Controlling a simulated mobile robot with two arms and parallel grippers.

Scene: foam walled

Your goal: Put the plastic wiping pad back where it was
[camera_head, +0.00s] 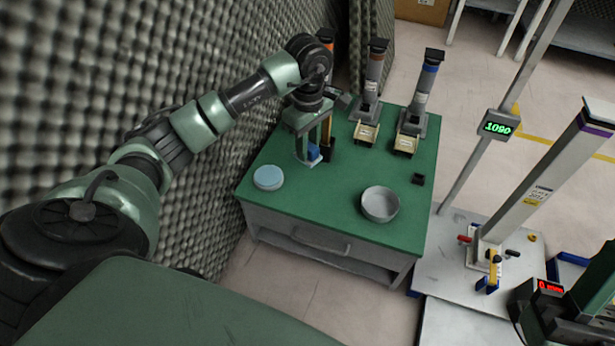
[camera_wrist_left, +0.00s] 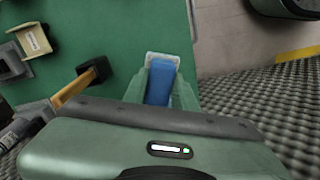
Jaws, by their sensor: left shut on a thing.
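My left gripper (camera_head: 314,154) is over the back left of the green table, shut on a small blue block with a pale grey end, which I take to be the plastic wiping pad (camera_head: 313,151). In the left wrist view the pad (camera_wrist_left: 160,84) sits between the two green fingers (camera_wrist_left: 161,82), its pale end at the tips. It is low over the table near the left edge; I cannot tell whether it touches the top. The fingers hide its sides.
The green table (camera_head: 330,205) holds a light blue disc (camera_head: 268,178), a grey bowl (camera_head: 380,204), a small black block (camera_head: 418,179) and dispenser-like stands (camera_head: 410,120). Foam wall (camera_head: 215,200) borders the left. The front middle is clear.

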